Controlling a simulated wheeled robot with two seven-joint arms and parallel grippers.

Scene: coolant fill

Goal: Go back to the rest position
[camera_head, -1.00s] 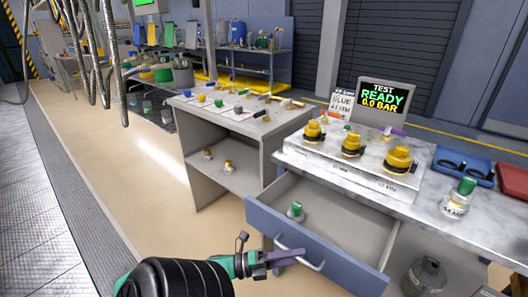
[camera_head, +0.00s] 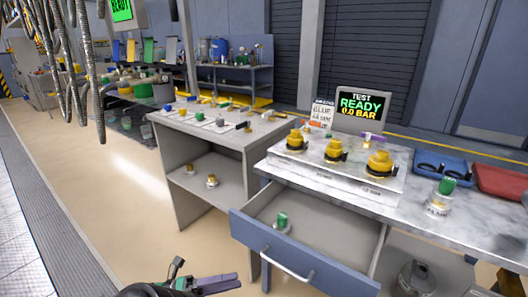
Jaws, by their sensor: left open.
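My left gripper (camera_head: 215,284) is low in the head view, at the bottom edge, left of the open drawer (camera_head: 325,278). Its jaws are open and hold nothing that I can see, and they are apart from the drawer's handle (camera_head: 287,264). The drawer is pulled out under the marble-topped bench (camera_head: 470,222). A small green-topped fitting (camera_head: 282,222) stands inside it. My right gripper is not in the picture.
Several yellow-and-black caps (camera_head: 335,150) stand on a white block on the bench. A screen (camera_head: 361,108) reads TEST READY 0.0 BAR. Blue (camera_head: 440,169) and red (camera_head: 503,181) trays lie at the right. A grey shelf unit (camera_head: 183,170) stands left. The floor left of it is clear.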

